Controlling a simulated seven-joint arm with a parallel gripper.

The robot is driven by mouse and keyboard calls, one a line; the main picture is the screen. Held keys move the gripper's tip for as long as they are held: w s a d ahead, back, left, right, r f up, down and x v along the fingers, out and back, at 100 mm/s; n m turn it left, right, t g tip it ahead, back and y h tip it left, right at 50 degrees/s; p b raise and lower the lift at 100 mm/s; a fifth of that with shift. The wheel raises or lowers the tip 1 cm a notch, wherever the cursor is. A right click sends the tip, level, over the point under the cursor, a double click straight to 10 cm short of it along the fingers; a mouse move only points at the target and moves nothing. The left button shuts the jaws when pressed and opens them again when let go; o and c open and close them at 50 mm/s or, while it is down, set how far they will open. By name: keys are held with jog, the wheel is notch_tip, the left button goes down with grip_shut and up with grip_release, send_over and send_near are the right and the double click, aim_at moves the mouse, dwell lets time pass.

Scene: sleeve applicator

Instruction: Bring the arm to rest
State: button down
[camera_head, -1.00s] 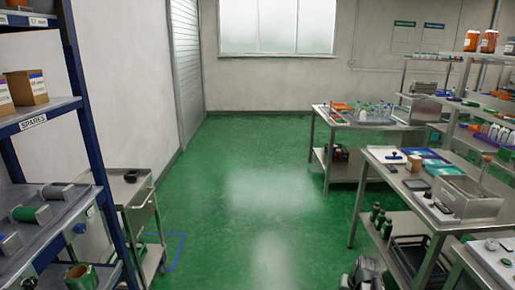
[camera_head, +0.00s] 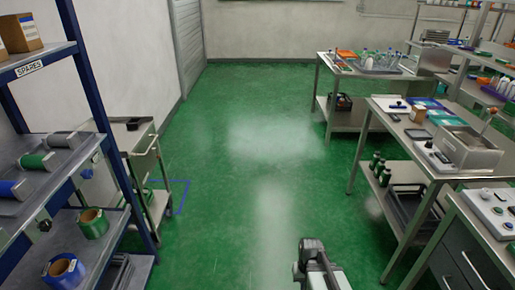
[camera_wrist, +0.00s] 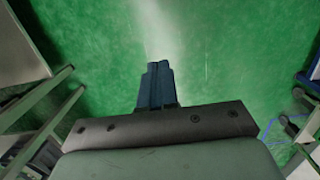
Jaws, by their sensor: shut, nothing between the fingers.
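My gripper (camera_wrist: 159,68) shows in the wrist view with its two dark blue fingers together and nothing between them. It hangs over open green floor (camera_wrist: 205,60) and touches nothing that I can see. In the head view, a grey part of my arm (camera_head: 318,268) stands at the bottom edge, right of the middle. The fingers cannot be made out in that view.
A blue shelf rack (camera_head: 86,105) and a steel cart (camera_head: 140,140) stand at the left. Steel workbenches (camera_head: 405,124) with trays and tools line the right. A drawer unit (camera_head: 463,262) is at the lower right. The floor aisle (camera_head: 250,165) between them is clear.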

jog(key=s+f+g, duration=0.3)
jog(key=s+f, duration=0.5)
jog(key=s, duration=0.5)
jog(key=s+f+g, duration=0.2)
jog(key=s+f, duration=0.6)
jog(key=s, duration=0.5)
jog(key=shift+g, duration=0.4)
